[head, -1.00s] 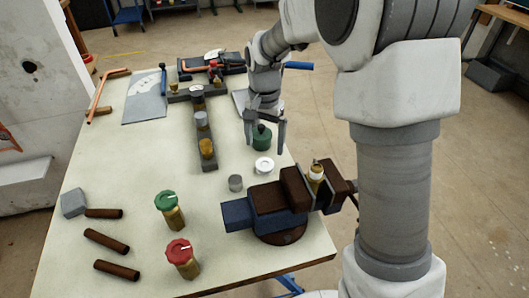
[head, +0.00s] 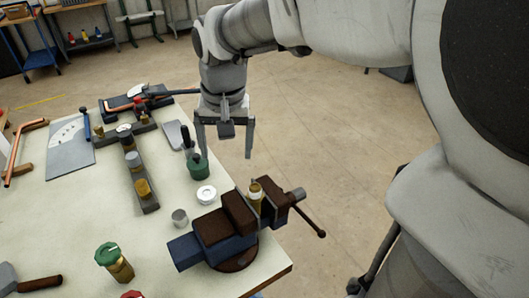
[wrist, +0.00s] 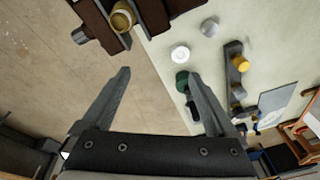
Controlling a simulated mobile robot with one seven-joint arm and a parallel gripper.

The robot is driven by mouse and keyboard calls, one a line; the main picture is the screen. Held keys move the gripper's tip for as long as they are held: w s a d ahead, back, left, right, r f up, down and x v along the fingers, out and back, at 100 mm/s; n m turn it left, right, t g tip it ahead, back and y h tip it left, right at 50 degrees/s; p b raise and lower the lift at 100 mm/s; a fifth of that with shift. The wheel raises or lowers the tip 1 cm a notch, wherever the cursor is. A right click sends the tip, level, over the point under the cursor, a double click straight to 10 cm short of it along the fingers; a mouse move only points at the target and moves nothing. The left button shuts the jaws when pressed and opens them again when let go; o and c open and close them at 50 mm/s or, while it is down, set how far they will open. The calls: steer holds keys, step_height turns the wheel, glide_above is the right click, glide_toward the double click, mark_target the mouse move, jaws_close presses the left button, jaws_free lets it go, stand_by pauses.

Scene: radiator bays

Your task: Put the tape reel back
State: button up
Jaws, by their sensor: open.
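The white tape reel (head: 206,195) lies flat on the pale workbench, between the vise and a green pot. In the wrist view the reel (wrist: 180,53) shows above and right of the middle, beyond my fingertips. My gripper (head: 224,152) is open and empty, with its fingers pointing down. In the head view it appears beyond the reel and up to its right, above the bench's right edge. In the wrist view the gripper (wrist: 160,73) has mostly bare floor between its fingers. Its height above the bench is hard to tell.
The green pot (head: 198,169) stands close to my gripper's left finger. The vise (head: 232,230) grips a brass fitting (head: 256,193) at the bench's right edge. A grey holder (head: 148,200) bears several fittings. A small grey cylinder (head: 179,217) stands near the reel.

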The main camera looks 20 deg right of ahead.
steer(key=s+d+r+n+t, duration=0.2)
steer(key=s+d+n+t, duration=0.1)
steer(key=s, duration=1.1)
steer(key=shift+d, duration=0.7)
steer(key=shift+s, duration=0.1)
step_height(320, 180, up, 5)
steer(key=p, duration=0.5)
steer(key=shift+f, duration=0.1)
